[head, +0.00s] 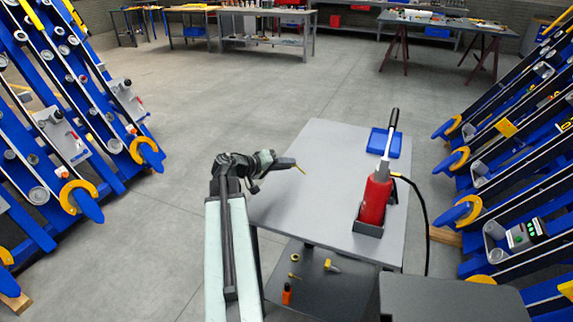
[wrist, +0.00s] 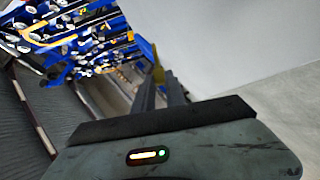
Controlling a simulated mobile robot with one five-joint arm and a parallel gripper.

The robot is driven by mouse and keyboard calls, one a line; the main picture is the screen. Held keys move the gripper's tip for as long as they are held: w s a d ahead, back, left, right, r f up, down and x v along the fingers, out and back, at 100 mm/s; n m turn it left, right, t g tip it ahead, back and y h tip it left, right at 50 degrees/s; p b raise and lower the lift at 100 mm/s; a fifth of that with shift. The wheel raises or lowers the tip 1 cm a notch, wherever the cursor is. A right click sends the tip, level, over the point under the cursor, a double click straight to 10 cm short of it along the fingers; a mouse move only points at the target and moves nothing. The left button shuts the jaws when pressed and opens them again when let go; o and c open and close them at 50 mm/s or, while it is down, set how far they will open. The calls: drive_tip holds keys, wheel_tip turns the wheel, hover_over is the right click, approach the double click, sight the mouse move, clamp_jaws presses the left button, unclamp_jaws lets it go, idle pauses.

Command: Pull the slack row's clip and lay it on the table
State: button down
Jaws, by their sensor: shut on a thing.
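My gripper (head: 290,163) is over the left part of the grey table (head: 323,145), pointing right. It is shut on a small, thin yellow clip (head: 300,169), which sticks out past the fingertips. In the wrist view the clip (wrist: 158,70) stands between the fingertips, with the pale table top (wrist: 215,35) to the right. I cannot tell whether the clip touches the table. Blue harvester rows with yellow-tipped ends stand at the left (head: 75,130) and right (head: 515,165); I cannot tell which row is slack.
A red hand pump (head: 375,198) with an upright lever stands at the table's right, its hose hanging off the edge. A blue tray (head: 384,143) lies behind it. The lower shelf (head: 312,277) holds an orange bottle (head: 286,294) and small yellow parts. The table's middle is clear.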

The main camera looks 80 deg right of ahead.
wheel_tip(320, 180, down, 8)
drive_tip(key=b, duration=0.7)
drive_tip(key=shift+r, duration=0.1)
drive_tip(key=c, duration=1.3)
unclamp_jaws()
drive_tip(key=shift+w+a, duration=0.1)
drive_tip(key=p+v, duration=0.2)
drive_tip(key=v, duration=0.5)
drive_tip(key=shift+r+p, duration=0.15)
drive_tip(key=shift+p, duration=0.2)
drive_tip(key=shift+w+a, duration=0.1)
drive_tip(key=shift+a, duration=0.1)
